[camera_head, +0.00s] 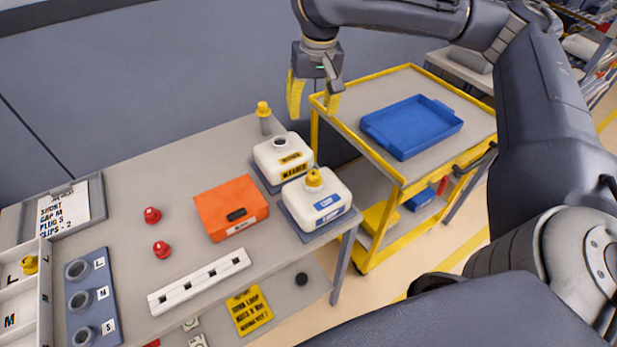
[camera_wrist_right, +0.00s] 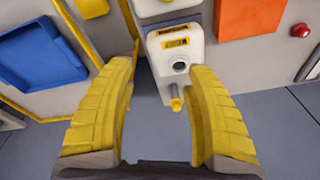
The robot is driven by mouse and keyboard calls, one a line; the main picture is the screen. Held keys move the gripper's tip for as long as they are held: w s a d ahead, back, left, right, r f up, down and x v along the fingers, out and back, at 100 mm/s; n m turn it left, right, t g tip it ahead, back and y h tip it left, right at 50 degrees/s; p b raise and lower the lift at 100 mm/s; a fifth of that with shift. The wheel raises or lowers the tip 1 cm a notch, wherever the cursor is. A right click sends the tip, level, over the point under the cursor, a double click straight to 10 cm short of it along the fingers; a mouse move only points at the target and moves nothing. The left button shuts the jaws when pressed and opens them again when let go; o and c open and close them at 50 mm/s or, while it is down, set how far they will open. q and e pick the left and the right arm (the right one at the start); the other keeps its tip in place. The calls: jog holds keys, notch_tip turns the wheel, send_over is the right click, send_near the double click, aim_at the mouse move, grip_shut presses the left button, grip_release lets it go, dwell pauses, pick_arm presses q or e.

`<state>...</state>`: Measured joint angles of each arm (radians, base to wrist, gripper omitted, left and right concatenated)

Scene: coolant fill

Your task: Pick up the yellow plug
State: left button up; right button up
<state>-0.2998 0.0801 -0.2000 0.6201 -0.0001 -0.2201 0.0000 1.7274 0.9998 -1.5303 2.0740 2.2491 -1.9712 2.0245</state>
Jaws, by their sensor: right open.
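A yellow plug (camera_head: 264,109) sits on top of a grey post at the back right edge of the table. It also shows in the right wrist view (camera_wrist_right: 175,104), between my fingers but farther away. My right gripper (camera_head: 313,108) is open and empty, raised behind and to the right of the plug, apart from it. Its yellow fingers (camera_wrist_right: 160,70) are spread wide in the wrist view. Another yellow cap (camera_head: 313,178) sits on the white jug with the blue label. A yellow piece (camera_head: 29,264) lies in the bin at left. My left gripper is not in view.
A white jug (camera_head: 268,157) with an open neck stands close to the post. An orange box (camera_head: 231,224), red plugs (camera_head: 152,215) and a white strip (camera_head: 199,282) lie on the table. A yellow cart (camera_head: 370,162) with a blue tray (camera_head: 411,126) stands right.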

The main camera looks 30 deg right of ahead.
jog(key=r+g, duration=0.1)
jog(key=r, duration=0.1)
send_over(313, 172)
jog(key=shift+n+g, duration=0.3)
jog(key=shift+n, duration=0.1)
jog(key=shift+f, duration=8.6)
jog(key=shift+o, duration=0.3)
jog(key=c, duration=1.1)
